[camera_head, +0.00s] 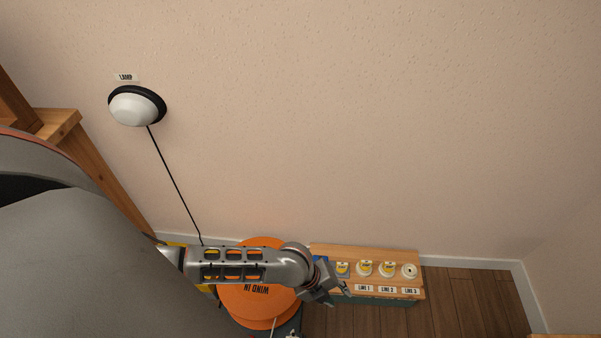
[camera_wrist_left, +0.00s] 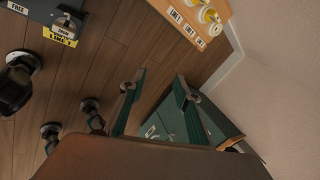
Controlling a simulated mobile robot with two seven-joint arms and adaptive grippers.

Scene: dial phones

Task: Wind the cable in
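An orange reel (camera_head: 257,309) marked "WIND IN" stands low in front of the wall in the head view. My left arm crosses over it and hides part of its top. My left gripper (camera_head: 328,288) is just right of the reel, beside the wooden panel. In the left wrist view its two fingers (camera_wrist_left: 158,78) stand apart with nothing between them. A thin pale line (camera_head: 273,327) shows at the reel's lower front; I cannot tell if it is the cable. My right gripper is not in view.
A wooden panel (camera_head: 385,257) carries several round fittings and labels "LINE 1" to "LINE 3". A white lamp (camera_head: 134,106) hangs on the wall, with a black cord (camera_head: 174,184) running down behind my arm. Wooden floor (camera_head: 470,300) is clear at the right.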

